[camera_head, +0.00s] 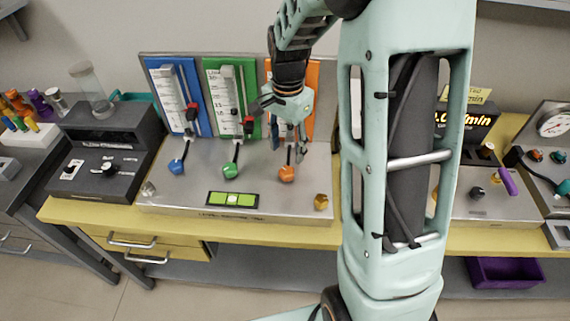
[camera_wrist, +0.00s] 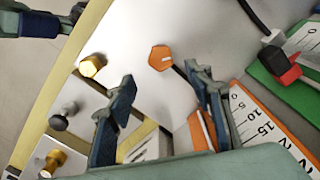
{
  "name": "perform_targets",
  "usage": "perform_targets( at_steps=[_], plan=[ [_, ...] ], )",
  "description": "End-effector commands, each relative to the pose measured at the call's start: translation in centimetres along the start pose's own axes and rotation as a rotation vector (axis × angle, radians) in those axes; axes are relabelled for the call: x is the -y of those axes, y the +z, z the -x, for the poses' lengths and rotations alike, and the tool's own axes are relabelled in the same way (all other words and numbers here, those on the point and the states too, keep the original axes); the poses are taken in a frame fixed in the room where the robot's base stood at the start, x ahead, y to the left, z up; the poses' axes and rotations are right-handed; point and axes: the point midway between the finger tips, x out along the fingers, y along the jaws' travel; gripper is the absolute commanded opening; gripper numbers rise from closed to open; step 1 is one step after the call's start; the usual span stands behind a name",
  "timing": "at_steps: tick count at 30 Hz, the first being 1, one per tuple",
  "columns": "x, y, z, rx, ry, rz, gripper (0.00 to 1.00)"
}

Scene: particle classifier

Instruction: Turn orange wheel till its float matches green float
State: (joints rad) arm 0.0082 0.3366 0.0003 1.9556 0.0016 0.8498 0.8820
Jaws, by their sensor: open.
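The orange wheel (camera_head: 287,173) sits on the grey sloped console below the orange panel (camera_head: 313,85). In the wrist view the orange wheel (camera_wrist: 160,58) lies beyond and between my two fingertips, apart from both. My gripper (camera_head: 290,138) is open and empty, pointing down above the wheel; its fingers (camera_wrist: 160,76) spread wide in the wrist view. My arm covers much of the orange panel, so its float is hidden. The green panel (camera_head: 212,78) carries an upright clear tube (camera_head: 229,90); I cannot make out its float's height. The green wheel (camera_head: 230,171) sits below it.
A blue panel (camera_head: 163,75) and blue wheel (camera_head: 176,167) stand at the left of the console (camera_head: 165,193). A small green display (camera_head: 232,199) and a brass knob (camera_head: 321,202) are near the front edge. A dark instrument (camera_head: 100,165) stands further left.

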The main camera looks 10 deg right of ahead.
Motion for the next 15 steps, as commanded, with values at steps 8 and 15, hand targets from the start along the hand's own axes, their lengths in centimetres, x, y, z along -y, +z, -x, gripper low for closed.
perform_targets(
  at_steps=[8,15],
  plan=[
    [-0.1,0.1,-5.4,0.002,0.003,0.002,0.47],
    [0.0,0.0,-7.6,0.0,0.001,0.003,0.47]
  ],
)
